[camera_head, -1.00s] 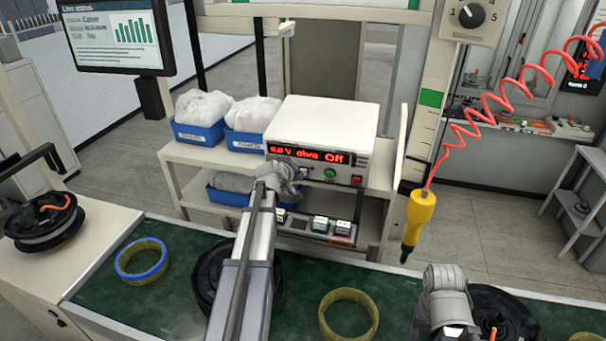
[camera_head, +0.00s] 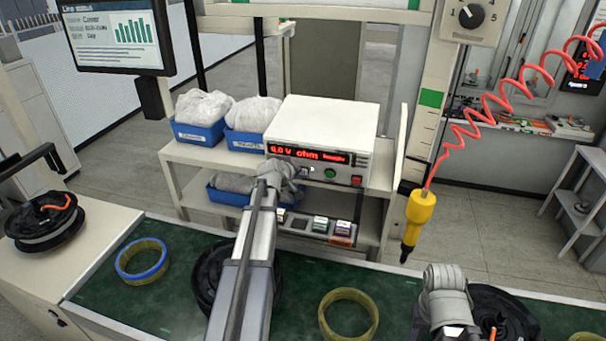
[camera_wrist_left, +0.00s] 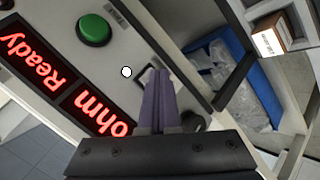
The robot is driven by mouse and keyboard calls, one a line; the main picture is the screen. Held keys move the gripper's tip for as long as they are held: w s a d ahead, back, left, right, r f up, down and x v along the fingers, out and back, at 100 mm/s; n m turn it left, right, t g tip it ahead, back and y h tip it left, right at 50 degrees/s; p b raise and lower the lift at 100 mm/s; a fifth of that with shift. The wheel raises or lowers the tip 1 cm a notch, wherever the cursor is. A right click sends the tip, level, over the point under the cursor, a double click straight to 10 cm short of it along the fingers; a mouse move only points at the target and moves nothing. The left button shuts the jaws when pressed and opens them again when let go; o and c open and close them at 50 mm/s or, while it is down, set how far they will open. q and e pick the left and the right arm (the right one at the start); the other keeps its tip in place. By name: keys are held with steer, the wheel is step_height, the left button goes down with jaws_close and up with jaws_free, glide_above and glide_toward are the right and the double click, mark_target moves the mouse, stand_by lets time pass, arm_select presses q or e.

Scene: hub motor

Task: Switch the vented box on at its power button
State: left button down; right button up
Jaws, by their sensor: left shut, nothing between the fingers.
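The vented box (camera_head: 322,120) is a white case on the upper shelf of a cart. Its red display (camera_head: 308,154) reads "0.0 V ohm" and a blurred word; in the left wrist view the display (camera_wrist_left: 62,88) reads "ohm Ready". A green button (camera_head: 330,173) and a red button (camera_head: 357,181) are on its front; the green button also shows in the left wrist view (camera_wrist_left: 93,30). My left gripper (camera_head: 303,172) is shut and empty. Its fingertips (camera_wrist_left: 157,76) are at a dark switch on the panel, largely hiding it; contact is unclear. My right gripper's fingers are hard to make out near the wrist (camera_head: 447,300).
Blue bins (camera_head: 198,134) with bagged contents stand left of the box. A yellow screwdriver (camera_head: 418,215) hangs on a red coiled cord at the right. Rings (camera_head: 142,261) and black hubs lie on the green bench surface (camera_head: 170,300) in front.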

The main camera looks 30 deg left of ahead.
arm_select(q)
steer(key=shift+s, duration=0.1)
steer(key=shift+s+d+f, duration=0.1)
steer(key=shift+s+d, duration=0.1)
steer(key=shift+s, duration=0.5)
steer(key=shift+s+d+f+b, duration=0.1)
steer(key=shift+s+d+b, duration=0.1)
steer(key=shift+s, duration=0.6)
steer(key=shift+s+d+f+b, duration=0.1)
steer(key=shift+s+d+f, duration=0.1)
steer(key=shift+s, duration=0.65)
steer(key=shift+s+d+f+b, duration=0.1)
steer(key=shift+s+d+b, duration=0.1)
steer(key=shift+s, duration=0.6)
steer(key=s+d, duration=0.1)
steer(key=s, duration=0.5)
steer(key=shift+s+d+f+b, duration=0.3)
steer(key=shift+s+f+b, duration=0.05)
steer(key=shift+f+b, duration=0.1)
